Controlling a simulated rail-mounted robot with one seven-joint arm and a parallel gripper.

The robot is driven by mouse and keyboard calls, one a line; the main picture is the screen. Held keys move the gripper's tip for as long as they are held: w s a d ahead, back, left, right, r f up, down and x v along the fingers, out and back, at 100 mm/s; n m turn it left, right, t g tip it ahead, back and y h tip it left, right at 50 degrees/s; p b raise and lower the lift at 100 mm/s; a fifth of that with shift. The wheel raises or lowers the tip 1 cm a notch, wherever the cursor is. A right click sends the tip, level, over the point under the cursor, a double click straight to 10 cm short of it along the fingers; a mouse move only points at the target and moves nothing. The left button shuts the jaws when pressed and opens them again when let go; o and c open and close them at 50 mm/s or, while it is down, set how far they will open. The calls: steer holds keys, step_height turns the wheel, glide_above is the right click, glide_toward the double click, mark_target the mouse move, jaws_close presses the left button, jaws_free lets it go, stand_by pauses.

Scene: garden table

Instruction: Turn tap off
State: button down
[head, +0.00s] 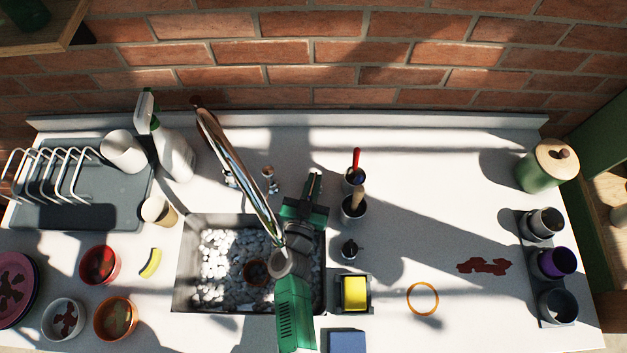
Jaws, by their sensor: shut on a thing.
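The tap has a long chrome spout (238,170) that rises behind the sink and slants over it. A small metal tap fitting (268,178) stands just right of the spout. My gripper (314,180), green and dark, is at the sink's back right corner, right of that fitting. Its fingers point toward the wall and are shut on a small pale metal piece, which looks like a tap handle but is mostly hidden. The sink (186,270) holds white foam-like lumps and a brown bowl (256,272). I cannot tell whether water runs.
Left of the sink stand a spray bottle (175,150), a cup (160,212) and a drying rack (55,175). A brush holder (353,208), dark bottle (350,249) and yellow sponge (355,293) stand close right of my gripper.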

steer(key=shift+w+a+r+m+h+p, duration=0.1)
steer(key=shift+a+r+m+h+p, duration=0.1)
steer(key=shift+r+m+h+p, duration=0.5)
steer(key=shift+f+g+h+p, duration=0.35)
steer(key=shift+g+h, duration=0.15)
steer(key=shift+h, duration=0.2)
steer(key=shift+f+m+g+h, duration=0.15)
steer(key=shift+m+g+h, duration=0.25)
steer(key=shift+m+h, duration=0.3)
steer(key=shift+f+m+g+h, duration=0.15)
steer(key=shift+m+g+h, duration=0.25)
steer(key=shift+m+h, duration=0.3)
steer(key=c, duration=1.5)
jaws_free()
steer(key=shift+c, duration=0.2)
steer(key=p+v, duration=0.1)
steer(key=v, duration=0.7)
